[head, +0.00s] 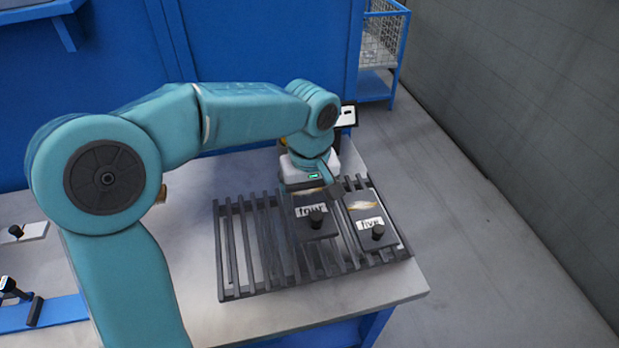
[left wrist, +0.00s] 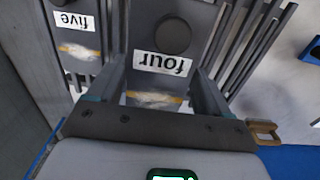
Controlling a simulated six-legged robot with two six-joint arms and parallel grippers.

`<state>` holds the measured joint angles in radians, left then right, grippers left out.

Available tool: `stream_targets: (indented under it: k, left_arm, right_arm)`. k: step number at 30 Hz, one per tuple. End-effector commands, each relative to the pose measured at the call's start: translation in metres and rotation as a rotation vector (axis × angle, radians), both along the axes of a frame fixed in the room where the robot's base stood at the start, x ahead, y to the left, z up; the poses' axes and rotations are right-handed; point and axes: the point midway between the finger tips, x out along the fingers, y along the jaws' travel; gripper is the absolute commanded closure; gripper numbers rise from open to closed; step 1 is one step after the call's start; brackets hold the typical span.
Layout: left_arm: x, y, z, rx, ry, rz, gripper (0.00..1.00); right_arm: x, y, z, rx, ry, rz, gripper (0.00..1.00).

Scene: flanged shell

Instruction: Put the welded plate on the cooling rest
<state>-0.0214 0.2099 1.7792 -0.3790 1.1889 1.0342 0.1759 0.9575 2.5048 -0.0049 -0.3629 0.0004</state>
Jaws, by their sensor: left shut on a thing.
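The cooling rest is a dark slatted rack (head: 270,288) on the light table. A grey plate labelled "four" (head: 303,227), with a black knob and a gold-tinted weld mark, is over its middle slats. My left gripper (head: 318,190) reaches down at the plate's far end. In the left wrist view its two fingers (left wrist: 160,98) are shut on plate four (left wrist: 150,85), one on each side. Whether the plate rests on the slats or hangs just above them, I cannot tell. A similar plate labelled "five" (head: 388,240) lies on the rack's right end. My right gripper is not in view.
The rack's left slats are bare. A small plate with a knob (head: 32,232) and a blue strip with black parts (head: 55,312) lie at the table's left. The table's right edge is close beside the rack. A wire cage (head: 382,40) stands behind.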

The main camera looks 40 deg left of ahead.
Motion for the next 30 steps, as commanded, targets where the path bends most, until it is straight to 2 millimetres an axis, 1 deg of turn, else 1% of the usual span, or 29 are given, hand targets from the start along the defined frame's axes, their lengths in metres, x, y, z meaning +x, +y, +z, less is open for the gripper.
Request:
stream_targets:
  k: [1, 3, 6, 11, 19, 22, 30]
  left_arm:
    - [0.000, 0.000, -0.011, 0.000, 0.000, 0.001, 1.00]
    - [0.001, 0.000, -0.024, -0.001, -0.001, 0.002, 1.00]
    - [0.002, 0.001, -0.036, 0.000, -0.003, 0.002, 1.00]
    - [0.003, 0.002, -0.045, 0.000, -0.004, 0.001, 1.00]
    - [0.003, 0.002, -0.080, 0.001, -0.002, 0.001, 1.00]
    - [0.003, 0.002, -0.086, 0.000, -0.004, 0.001, 1.00]
    - [0.004, 0.001, -0.086, 0.000, -0.005, 0.001, 1.00]
  right_arm:
    - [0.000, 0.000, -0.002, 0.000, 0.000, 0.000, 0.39]
    - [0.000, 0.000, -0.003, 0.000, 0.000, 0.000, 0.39]
    - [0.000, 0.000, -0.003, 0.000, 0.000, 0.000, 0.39]
    - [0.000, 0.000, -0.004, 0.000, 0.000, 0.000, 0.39]
    - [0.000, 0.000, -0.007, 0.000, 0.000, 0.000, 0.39]
    - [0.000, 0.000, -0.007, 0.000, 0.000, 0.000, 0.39]
    - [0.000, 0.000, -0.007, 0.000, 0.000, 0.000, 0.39]
